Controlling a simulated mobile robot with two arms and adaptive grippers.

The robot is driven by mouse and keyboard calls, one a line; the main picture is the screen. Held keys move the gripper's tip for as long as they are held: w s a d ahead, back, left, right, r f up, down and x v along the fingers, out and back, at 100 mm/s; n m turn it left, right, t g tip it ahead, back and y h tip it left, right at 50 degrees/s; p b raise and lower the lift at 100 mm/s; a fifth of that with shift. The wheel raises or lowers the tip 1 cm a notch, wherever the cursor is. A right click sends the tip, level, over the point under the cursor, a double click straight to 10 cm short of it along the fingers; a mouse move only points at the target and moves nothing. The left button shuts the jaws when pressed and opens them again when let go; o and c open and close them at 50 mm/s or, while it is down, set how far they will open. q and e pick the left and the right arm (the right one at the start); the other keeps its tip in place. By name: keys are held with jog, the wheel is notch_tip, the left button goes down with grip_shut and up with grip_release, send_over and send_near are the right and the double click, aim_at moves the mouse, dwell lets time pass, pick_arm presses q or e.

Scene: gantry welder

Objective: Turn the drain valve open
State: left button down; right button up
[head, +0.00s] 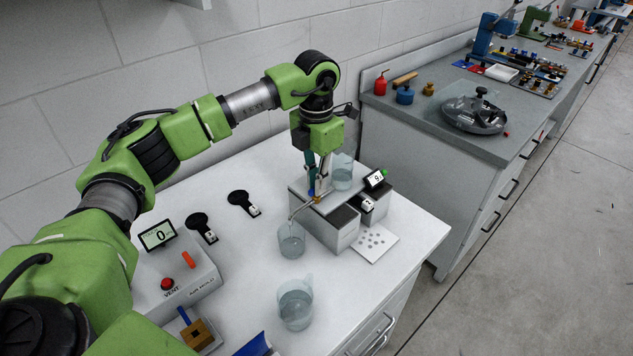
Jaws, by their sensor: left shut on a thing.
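My left gripper (318,188) points straight down over the grey apparatus box on the white bench. It is shut on the drain valve (317,199), whose small brass and blue parts show at the fingertips; the fingers hide much of it. A thin metal spout (298,209) runs from the valve down to the left, over a clear beaker (291,241). I cannot tell how far the valve is turned or whether liquid flows. My right gripper is not in view.
A clear beaker (342,172) stands behind the gripper. A small display (375,179) is just right of it. Another beaker (295,304) stands in front. A control box with a display (158,235) is at the left. The bench's right front is fairly clear.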

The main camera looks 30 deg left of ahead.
pick_arm(q)
jog(key=shift+r, duration=0.1)
jog(key=c, duration=2.2)
grip_release()
jog(key=shift+o, duration=0.2)
notch_tip(320, 180, up, 12)
